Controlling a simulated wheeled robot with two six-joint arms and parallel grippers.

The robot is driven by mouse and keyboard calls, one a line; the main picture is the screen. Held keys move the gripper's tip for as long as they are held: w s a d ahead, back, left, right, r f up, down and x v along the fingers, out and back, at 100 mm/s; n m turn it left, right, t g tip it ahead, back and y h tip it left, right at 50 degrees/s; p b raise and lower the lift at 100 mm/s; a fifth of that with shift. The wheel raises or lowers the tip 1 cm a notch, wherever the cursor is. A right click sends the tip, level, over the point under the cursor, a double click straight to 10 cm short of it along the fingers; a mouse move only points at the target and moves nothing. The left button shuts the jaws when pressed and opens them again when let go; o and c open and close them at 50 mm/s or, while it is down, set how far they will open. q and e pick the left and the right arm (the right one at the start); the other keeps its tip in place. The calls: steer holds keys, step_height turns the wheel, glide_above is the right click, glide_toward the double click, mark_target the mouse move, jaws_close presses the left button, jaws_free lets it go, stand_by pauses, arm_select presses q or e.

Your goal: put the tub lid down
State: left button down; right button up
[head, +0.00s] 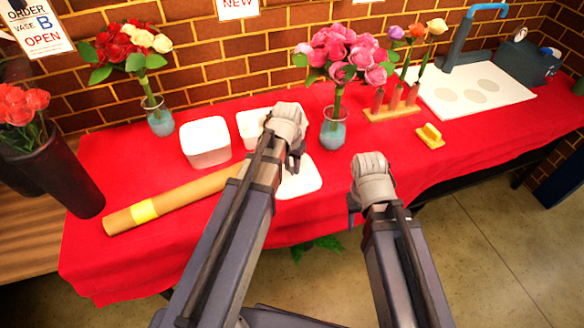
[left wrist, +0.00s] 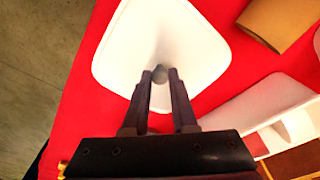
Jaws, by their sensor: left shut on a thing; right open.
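The white tub lid (head: 303,180) is a flat, rounded square at the front edge of the red-covered table, partly hidden behind my left gripper. My left gripper (head: 294,162) is shut on the lid's small round knob. In the left wrist view the knob sits between the fingertips (left wrist: 160,76), with the lid (left wrist: 165,35) spread beyond them. I cannot tell whether the lid touches the cloth. My right gripper (head: 353,206) is open, just off the table's front edge. A white tub (head: 206,148) stands at left; a second (head: 250,128) is partly hidden behind my left arm.
A brown paper roll (head: 180,202) with a yellow band lies to the left. Vases with red-white (head: 160,118) and pink flowers (head: 333,132) stand behind. Red cloth (head: 455,170) is clear at right.

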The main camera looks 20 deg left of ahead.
mark_target(290, 178)
arm_select(q)
steer(key=shift+f, duration=0.15)
steer(key=c, duration=1.2)
jaws_free()
steer(key=shift+f, duration=0.1)
steer(key=o, duration=0.5)
steer(key=shift+r, duration=0.2)
step_height(290, 178, up, 12)
steer(key=s+p, duration=0.1)
steer(key=p, duration=1.1)
steer(key=s+d+m+g+y, duration=0.1)
steer(key=s+d, duration=0.9)
steer(key=s, duration=0.3)
steer(key=shift+d+g+y, duration=0.25)
steer(key=shift+g+y, duration=0.15)
